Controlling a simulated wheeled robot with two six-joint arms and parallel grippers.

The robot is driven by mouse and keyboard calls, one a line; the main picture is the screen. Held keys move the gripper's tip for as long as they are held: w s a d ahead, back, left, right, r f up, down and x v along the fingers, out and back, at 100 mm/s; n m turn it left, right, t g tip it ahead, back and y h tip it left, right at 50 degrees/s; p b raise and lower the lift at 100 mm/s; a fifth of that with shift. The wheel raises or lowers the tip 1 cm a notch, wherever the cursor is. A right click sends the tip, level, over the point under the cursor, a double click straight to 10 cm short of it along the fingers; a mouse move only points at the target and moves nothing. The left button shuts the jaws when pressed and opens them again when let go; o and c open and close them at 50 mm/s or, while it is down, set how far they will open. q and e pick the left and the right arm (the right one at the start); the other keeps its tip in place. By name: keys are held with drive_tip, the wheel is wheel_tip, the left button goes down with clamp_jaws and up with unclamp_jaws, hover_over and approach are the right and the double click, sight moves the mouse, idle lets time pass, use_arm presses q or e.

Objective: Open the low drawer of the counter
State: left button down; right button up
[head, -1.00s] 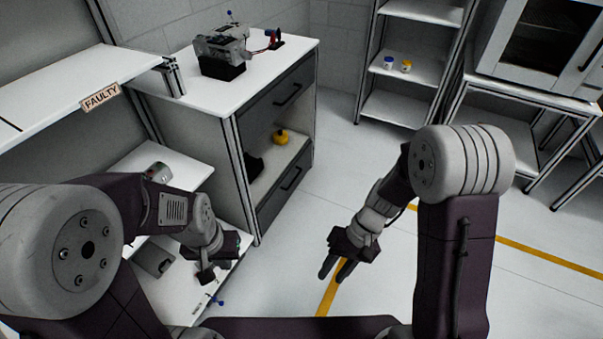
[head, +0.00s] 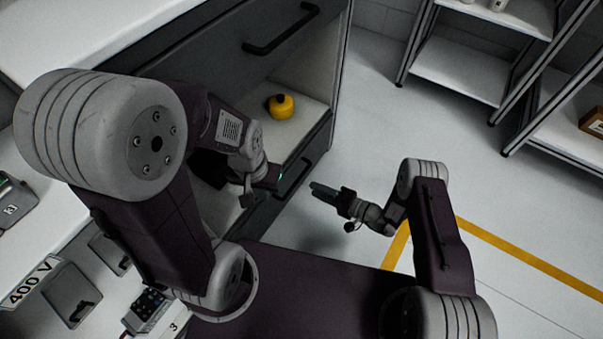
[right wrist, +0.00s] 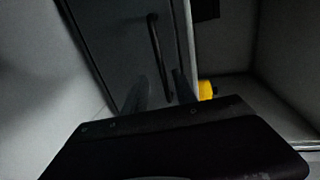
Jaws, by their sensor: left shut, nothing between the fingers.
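The counter's low drawer (head: 262,217) has a dark front and a dark bar handle (head: 292,178). It looks shut. In the right wrist view the drawer front (right wrist: 108,45) and its upright-looking handle (right wrist: 154,48) lie ahead of my fingers. My right gripper (head: 322,193) is open and empty, a little right of the handle, pointing at the drawer front; its dark fingers (right wrist: 160,92) also show in the right wrist view. No contact with the handle is visible. My left gripper (head: 262,188) is shut and empty in front of the drawer's left part, partly hiding it.
Above the low drawer is an open shelf with a yellow object (head: 282,107), and above that an upper drawer with a handle (head: 281,30). A metal rack (head: 462,68) stands at the back right. The floor (head: 385,125) to the counter's right is clear.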

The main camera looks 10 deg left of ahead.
sight(296, 181)
drive_tip(key=b+x, duration=0.5)
drive_tip(key=x, duration=0.3)
drive_tip(key=shift+s+a+b, duration=0.1)
drive_tip(key=shift+a+b, duration=0.15)
drive_tip(key=shift+b, duration=0.1)
drive_tip(key=shift+a, duration=0.3)
drive_tip(key=shift+r, duration=0.1)
clamp_jaws()
idle(0.5)
